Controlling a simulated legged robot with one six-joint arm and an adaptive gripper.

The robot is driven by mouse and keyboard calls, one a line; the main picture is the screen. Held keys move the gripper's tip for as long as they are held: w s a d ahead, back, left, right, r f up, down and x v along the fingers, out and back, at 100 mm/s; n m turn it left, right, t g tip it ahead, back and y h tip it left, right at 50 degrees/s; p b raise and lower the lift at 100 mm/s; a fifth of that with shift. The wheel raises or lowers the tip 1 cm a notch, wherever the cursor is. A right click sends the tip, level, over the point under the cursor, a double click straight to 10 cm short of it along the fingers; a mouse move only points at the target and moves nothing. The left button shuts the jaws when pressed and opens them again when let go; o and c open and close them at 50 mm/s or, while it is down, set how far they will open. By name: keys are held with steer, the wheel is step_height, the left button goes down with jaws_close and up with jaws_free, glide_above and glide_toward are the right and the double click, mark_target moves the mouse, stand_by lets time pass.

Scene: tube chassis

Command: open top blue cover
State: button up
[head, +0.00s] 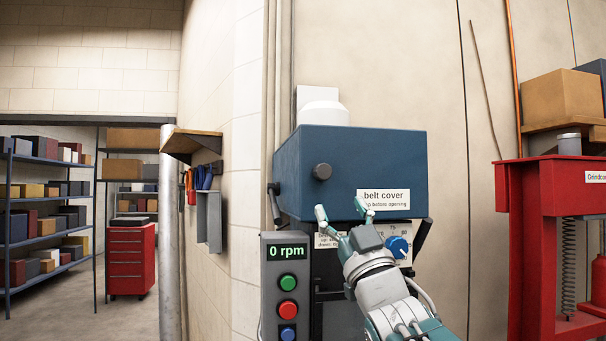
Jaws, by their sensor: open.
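The blue cover (350,150) is a box-shaped hood on top of a machine against the wall. It looks closed. A dark round knob (322,171) sits on its front face, left of the middle. A white label (383,200) at its lower right reads "belt cover", with a smaller line ending in "before opening". My gripper (343,211) is open and empty, its fingers pointing up in front of the cover's lower edge, right of and below the knob. One finger overlaps the label in the picture. I cannot tell if the fingers touch the cover.
Below the cover, a grey panel (286,303) shows "0 rpm" with green, red and blue buttons. A blue dial (398,247) sits right of my gripper. A red machine (530,230) stands at the right. Shelves (45,205) and a red drawer cabinet (132,262) stand at the left.

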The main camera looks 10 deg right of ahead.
mark_target(326, 179)
steer(key=x, duration=0.9)
steer(key=shift+w+a+f, duration=0.1)
steer(key=shift+f, duration=0.05)
jaws_close()
